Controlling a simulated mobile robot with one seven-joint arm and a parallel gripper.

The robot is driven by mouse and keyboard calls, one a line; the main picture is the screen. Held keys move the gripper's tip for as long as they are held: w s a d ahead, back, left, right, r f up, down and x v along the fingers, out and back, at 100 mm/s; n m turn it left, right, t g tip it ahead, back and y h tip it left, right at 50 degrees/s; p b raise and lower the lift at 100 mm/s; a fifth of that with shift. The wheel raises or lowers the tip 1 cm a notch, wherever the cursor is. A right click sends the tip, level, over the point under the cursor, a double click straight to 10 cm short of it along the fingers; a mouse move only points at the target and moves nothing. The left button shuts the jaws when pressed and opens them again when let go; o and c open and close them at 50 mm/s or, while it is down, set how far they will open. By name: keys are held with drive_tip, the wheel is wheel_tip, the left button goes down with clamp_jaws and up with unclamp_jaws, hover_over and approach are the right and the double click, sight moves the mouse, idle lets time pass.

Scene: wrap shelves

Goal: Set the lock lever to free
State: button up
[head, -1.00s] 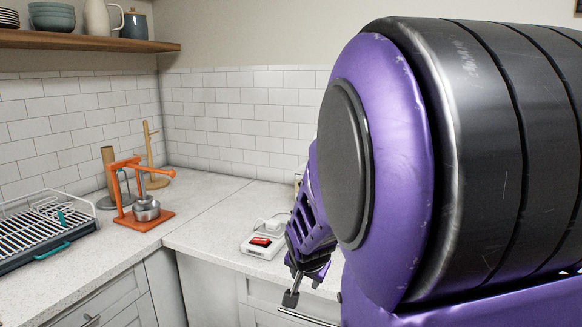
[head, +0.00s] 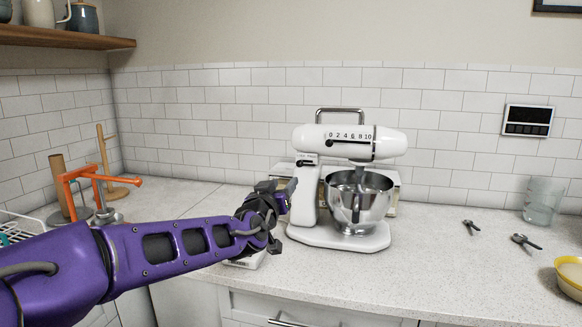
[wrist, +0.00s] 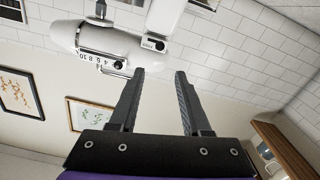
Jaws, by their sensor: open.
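A white stand mixer (head: 346,140) stands on the counter with a steel bowl (head: 358,203) under its head. The small black lock lever (head: 306,163) sits near the top of its column and points right in the head view. It also shows in the wrist view as a dark knob with a short arm beside a small label (wrist: 154,44); the label is too small to read. My gripper (head: 284,193) is just left of the mixer's column, lower than the lever. In the wrist view my gripper (wrist: 160,74) is open and empty, its fingertips apart from the lever.
A separate speed lever (head: 335,143) sits under the number scale on the mixer head. An orange press (head: 84,178) stands at the left. Measuring spoons (head: 524,241), a glass (head: 543,200) and a yellow bowl (head: 571,272) are at the right.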

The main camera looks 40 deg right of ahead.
sight(299, 165)
drive_tip(key=b+x, duration=0.1)
drive_tip(key=x, duration=1.5)
drive_tip(key=shift+w+d, duration=0.1)
drive_tip(key=shift+c, duration=0.3)
clamp_jaws()
idle(0.8)
